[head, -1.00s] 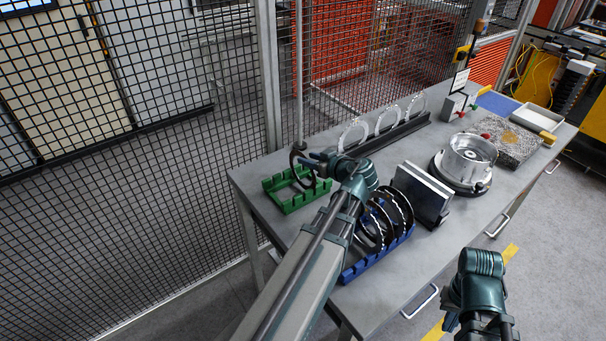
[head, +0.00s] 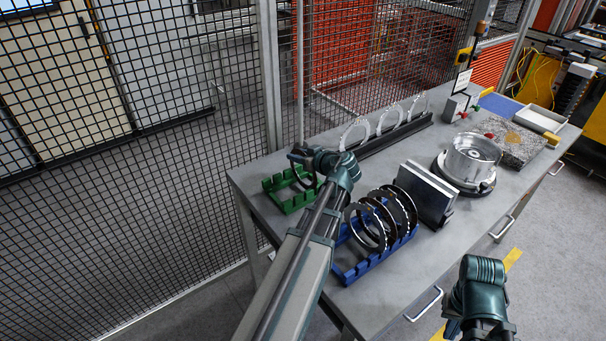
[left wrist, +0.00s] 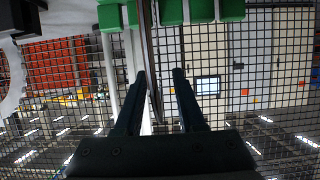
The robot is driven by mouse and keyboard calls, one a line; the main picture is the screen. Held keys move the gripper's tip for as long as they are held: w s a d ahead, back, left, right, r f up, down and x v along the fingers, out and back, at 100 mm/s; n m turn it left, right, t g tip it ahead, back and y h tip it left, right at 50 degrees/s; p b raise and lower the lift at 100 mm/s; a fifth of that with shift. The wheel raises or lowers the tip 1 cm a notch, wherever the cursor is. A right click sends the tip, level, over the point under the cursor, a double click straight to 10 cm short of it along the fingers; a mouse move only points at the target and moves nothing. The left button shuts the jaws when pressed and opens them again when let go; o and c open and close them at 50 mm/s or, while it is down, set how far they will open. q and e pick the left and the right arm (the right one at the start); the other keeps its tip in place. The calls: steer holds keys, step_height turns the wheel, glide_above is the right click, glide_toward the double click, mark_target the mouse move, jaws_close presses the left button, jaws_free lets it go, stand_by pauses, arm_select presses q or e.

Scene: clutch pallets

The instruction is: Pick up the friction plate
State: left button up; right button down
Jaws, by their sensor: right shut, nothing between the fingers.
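A dark ring-shaped friction plate (head: 298,177) stands upright in the green slotted rack (head: 272,192) at the table's left end. My left gripper (head: 298,155) is at the top of this plate. In the left wrist view, my left gripper (left wrist: 164,78) is open, and the plate's thin edge (left wrist: 151,55) runs between its two fingers, nearer the left finger. The green rack (left wrist: 201,11) shows at the top of that view. My right gripper (head: 456,326) is shut and empty, low at the right in front of the table; its fingertips are hard to make out.
A blue rack (head: 350,272) with several upright rings stands close to my left arm. Behind are a dark rail (head: 395,138) with pale rings, a grey block (head: 425,193) and a metal drum (head: 470,158). A mesh fence (head: 150,180) runs behind the table.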

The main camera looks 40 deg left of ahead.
arm_select(q)
steer(key=shift+w+a+f, duration=0.1)
steer(key=shift+a+f, duration=0.05)
steer(key=shift+a, duration=0.15)
jaws_close()
stand_by(1.2)
